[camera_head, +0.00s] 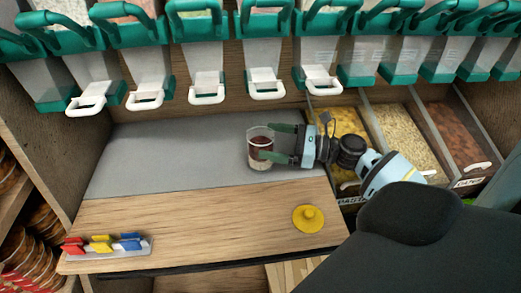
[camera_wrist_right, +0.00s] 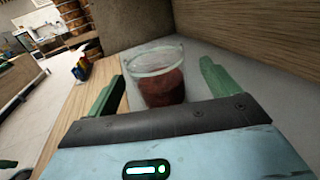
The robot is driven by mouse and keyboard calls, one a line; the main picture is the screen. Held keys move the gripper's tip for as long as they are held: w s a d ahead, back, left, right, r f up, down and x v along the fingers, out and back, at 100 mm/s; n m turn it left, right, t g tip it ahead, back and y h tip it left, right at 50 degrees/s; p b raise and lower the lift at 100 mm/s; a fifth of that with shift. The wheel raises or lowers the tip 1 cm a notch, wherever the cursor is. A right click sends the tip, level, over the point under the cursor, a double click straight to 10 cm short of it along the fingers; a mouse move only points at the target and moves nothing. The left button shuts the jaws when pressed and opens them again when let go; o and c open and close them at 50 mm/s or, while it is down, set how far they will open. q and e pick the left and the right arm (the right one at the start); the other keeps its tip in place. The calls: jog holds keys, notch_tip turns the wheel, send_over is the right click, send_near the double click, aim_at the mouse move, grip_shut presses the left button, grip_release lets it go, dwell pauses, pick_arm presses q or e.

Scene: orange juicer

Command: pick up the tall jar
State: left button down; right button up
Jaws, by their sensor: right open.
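The tall jar (camera_head: 261,147) is a clear glass jar with dark red contents in its lower part. It stands upright on the grey mat of the counter. My right gripper (camera_head: 278,145) reaches it from the right, with its two green fingers open on either side of the jar. In the right wrist view the jar (camera_wrist_right: 162,82) is between the open fingers (camera_wrist_right: 160,92), with a gap visible at both sides. My left gripper is not in view.
A yellow knobbed lid (camera_head: 308,218) lies on the wood at front right. A small tray with red, yellow and blue pieces (camera_head: 108,246) sits at front left. Green-and-clear dispensers (camera_head: 206,85) hang above the back. Food bins (camera_head: 405,140) are at right. The left mat (camera_head: 150,165) is clear.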

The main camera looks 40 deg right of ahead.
aim_at(254, 138)
jog(key=shift+b+x, duration=0.55)
jog(key=shift+x, duration=1.95)
jog(key=shift+s+a, duration=0.1)
jog(key=shift+r, duration=0.15)
jog(key=c, duration=1.4)
